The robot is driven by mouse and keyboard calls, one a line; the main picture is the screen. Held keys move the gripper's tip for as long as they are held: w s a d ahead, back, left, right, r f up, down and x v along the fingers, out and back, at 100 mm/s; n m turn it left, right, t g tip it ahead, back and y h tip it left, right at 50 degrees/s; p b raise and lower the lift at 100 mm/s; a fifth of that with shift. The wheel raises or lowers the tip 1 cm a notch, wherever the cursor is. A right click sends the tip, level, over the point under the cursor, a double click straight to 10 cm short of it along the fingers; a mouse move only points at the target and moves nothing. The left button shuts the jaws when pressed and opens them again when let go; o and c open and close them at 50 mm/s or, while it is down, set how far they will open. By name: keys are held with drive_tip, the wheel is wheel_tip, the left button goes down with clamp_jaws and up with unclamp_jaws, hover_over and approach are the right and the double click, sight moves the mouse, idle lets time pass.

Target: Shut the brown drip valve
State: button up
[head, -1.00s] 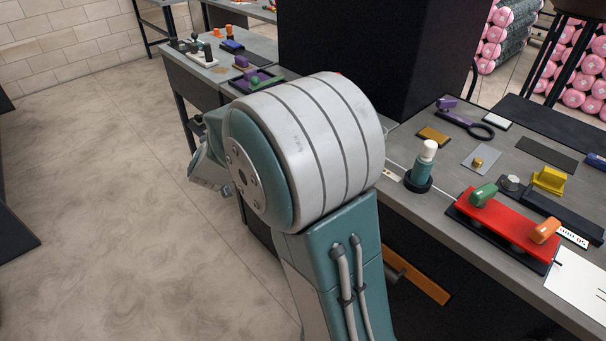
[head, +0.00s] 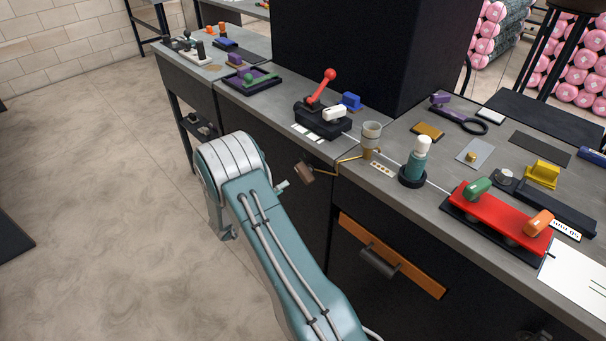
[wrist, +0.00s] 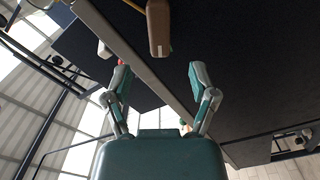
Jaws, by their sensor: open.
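The brown drip valve handle (head: 305,173) is a small block at the end of a thin brass pipe (head: 350,159). It sticks out past the counter's front edge, below a grey cup (head: 371,134). In the wrist view the brown handle (wrist: 158,28) lies beyond the fingertips, roughly in line with the gap between them. My gripper (wrist: 160,78) is open and empty, its two teal fingers apart and not touching the handle. In the head view my arm hides most of the gripper; a teal fingertip (head: 282,186) shows just left of the handle.
The counter (head: 400,195) carries a black base with a red lever (head: 322,85), a teal bottle (head: 417,160) and a red panel (head: 500,217) with green and orange handles. The floor at left is clear.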

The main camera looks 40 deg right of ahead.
sight(300, 176)
drive_tip(key=d, duration=0.9)
drive_tip(key=shift+w+d, duration=0.15)
drive_tip(key=shift+w, duration=0.2)
clamp_jaws()
